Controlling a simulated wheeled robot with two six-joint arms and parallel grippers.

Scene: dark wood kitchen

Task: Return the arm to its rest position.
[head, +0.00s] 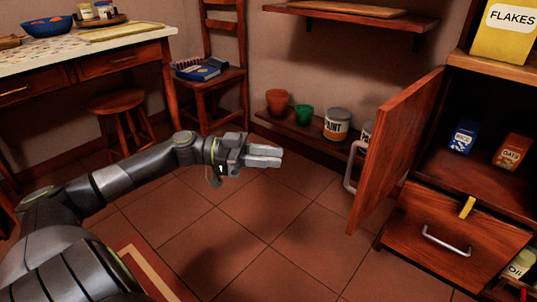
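My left arm comes in from the lower left and reaches out over the tiled floor. My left gripper (266,156) is at its end, near the middle of the view. Its two pale fingers point right and lie close together, with nothing seen between them. It is apart from the furniture, left of the open cabinet door (396,145). My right arm and gripper are not in view.
The open door juts out from the cabinet, which holds a blue rice box (463,137) and an orange oats box (511,151). A drawer (450,240) is below. A chair (222,80), stool (117,103) and table (85,47) stand left. Floor between is clear.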

